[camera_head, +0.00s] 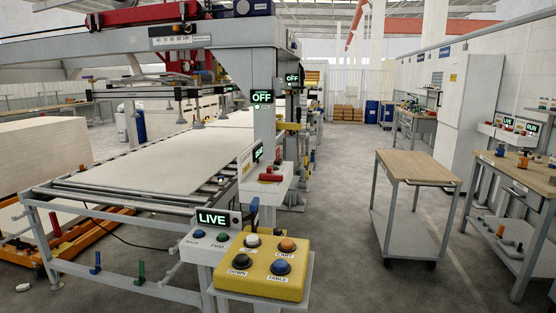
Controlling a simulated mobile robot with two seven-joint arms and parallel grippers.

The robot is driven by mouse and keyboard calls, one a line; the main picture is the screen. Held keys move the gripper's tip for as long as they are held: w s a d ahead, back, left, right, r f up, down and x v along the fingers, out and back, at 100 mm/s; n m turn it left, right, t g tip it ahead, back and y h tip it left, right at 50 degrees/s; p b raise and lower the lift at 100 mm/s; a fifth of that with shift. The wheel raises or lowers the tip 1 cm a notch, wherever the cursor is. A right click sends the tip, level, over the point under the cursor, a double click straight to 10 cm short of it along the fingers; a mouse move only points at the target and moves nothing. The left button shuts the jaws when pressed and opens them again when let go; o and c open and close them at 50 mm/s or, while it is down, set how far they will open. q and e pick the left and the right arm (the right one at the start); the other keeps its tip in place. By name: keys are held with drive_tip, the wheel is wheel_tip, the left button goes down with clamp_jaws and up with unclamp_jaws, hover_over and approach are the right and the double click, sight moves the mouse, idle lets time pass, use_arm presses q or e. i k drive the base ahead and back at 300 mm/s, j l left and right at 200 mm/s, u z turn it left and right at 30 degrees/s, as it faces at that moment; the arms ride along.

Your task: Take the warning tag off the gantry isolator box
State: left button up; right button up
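A grey box with a red handle (270,177) is mounted on the near gantry leg (262,135). A small tilted display is on its left side, and an OFF display (262,97) is higher on the leg. I cannot tell for sure that this box is the gantry isolator. I cannot make out a warning tag on it. Small yellow parts (291,126) show behind the leg, too small to identify. Neither of my grippers is in view.
A yellow button panel (263,268) and a LIVE display (212,218) stand in front. A roller table (155,165) carrying a pale sheet lies left. A wooden-topped trolley (417,167) and a workbench (527,178) stand right. The floor between gantry and trolley is clear.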

sight(278, 161)
drive_tip(key=i+l+z, duration=0.1)
drive_tip(key=l, duration=0.25)
drive_tip(key=i+l+z, duration=0.25)
drive_tip(key=l, duration=0.4)
drive_tip(key=i+l+z, duration=0.15)
drive_tip(key=i+l, duration=0.2)
drive_tip(key=i+l+z, duration=0.15)
drive_tip(key=i+l, duration=0.15)
drive_tip(key=i, duration=0.25)
drive_tip(key=i+u, duration=0.25)
drive_tip(key=i, duration=0.4)
drive_tip(key=i+l+u, duration=0.25)
drive_tip(key=i, duration=0.35)
drive_tip(key=i+l+u, duration=0.1)
drive_tip(key=i+u, duration=0.35)
drive_tip(key=i+l+u, duration=0.25)
drive_tip(key=u, duration=0.15)
drive_tip(key=i+l+u, duration=0.65)
drive_tip(key=l+u, duration=0.2)
drive_tip(key=i+l+u, duration=0.2)
drive_tip(key=l, duration=0.15)
drive_tip(key=i+l+u, duration=0.2)
drive_tip(key=l, duration=0.15)
drive_tip(key=l+u, duration=0.2)
drive_tip(key=l, duration=0.2)
